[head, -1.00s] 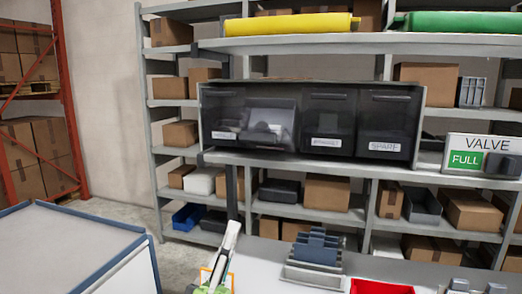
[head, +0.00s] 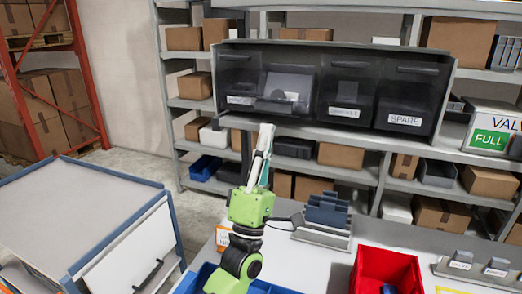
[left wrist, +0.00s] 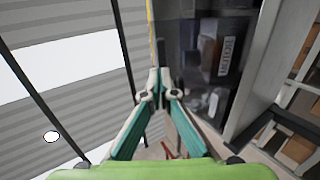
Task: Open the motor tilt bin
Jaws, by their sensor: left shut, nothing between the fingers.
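A row of dark see-through tilt bins (head: 345,90) sits in a grey housing on the shelf. Labels read SPARE on the right bin (head: 405,97) and are too small to read on the left bin (head: 238,80). The second bin from the left (head: 288,88) looks different from its neighbours: its front seems tilted outward, with a grey shape behind it. I cannot tell which is the motor bin. My left gripper (head: 265,130) points up, shut and empty, just below the bin row. In the left wrist view its fingers (left wrist: 159,80) meet beside a dark bin front with a white label. My right gripper is out of view.
A grey worktop below holds a red bin (head: 387,268), a blue-grey slotted block (head: 327,212) and a blue tray. A grey cabinet (head: 95,215) is at left. Shelves behind hold cardboard boxes.

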